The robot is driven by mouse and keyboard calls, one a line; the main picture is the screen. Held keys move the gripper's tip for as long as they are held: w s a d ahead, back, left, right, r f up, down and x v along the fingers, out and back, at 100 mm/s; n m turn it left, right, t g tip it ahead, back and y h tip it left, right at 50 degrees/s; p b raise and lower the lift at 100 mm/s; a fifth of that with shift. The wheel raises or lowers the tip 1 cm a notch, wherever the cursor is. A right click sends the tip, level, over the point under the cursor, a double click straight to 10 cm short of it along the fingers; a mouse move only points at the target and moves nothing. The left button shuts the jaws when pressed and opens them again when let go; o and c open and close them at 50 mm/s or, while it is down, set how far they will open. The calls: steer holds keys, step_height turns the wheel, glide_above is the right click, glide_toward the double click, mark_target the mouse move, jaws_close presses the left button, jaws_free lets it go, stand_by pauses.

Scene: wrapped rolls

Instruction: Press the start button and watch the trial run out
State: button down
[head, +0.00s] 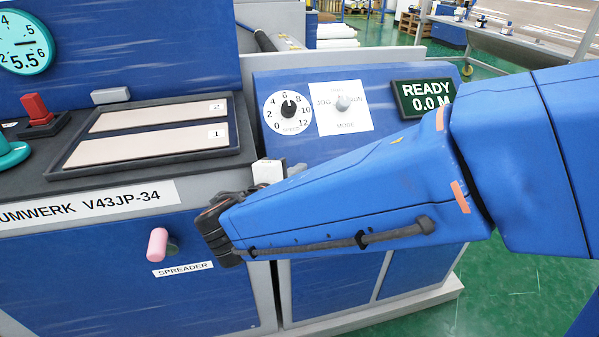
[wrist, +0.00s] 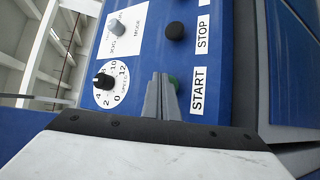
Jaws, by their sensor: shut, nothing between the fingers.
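The green start button (wrist: 174,84) shows in the wrist view beside the START label (wrist: 198,92), partly covered by my fingers. My gripper (wrist: 160,80) is shut and empty, its tips over or right by the button's edge. I cannot tell whether they touch it. In the head view my blue arm hides the start button, and the fingers do not show clearly. The display (head: 424,97) on the panel reads READY 0.0 M.
A black stop button (wrist: 175,31) sits near the start button. The speed dial (head: 287,111) and the mode switch (head: 343,103) are on the same sloped panel. A pink spreader knob (head: 157,244) sticks out at the front, left of my arm.

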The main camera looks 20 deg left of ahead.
steer(key=shift+w+a+f, duration=0.1)
steer(key=shift+w+f, duration=0.2)
steer(key=shift+f, duration=0.3)
stand_by(1.1)
steer(key=shift+a+f, duration=0.1)
stand_by(0.9)
steer(key=shift+w+d+r, duration=0.1)
steer(key=shift+d+r, duration=0.15)
steer(key=shift+r, duration=0.3)
stand_by(0.4)
steer(key=shift+s+d+r, duration=0.2)
steer(key=shift+s+r, duration=0.2)
steer(key=shift+r, duration=0.3)
steer(key=shift+s+d+r, duration=0.25)
steer(key=shift+s+r, duration=0.25)
steer(key=shift+s+d+r, duration=0.2)
steer(key=shift+s+r, duration=0.3)
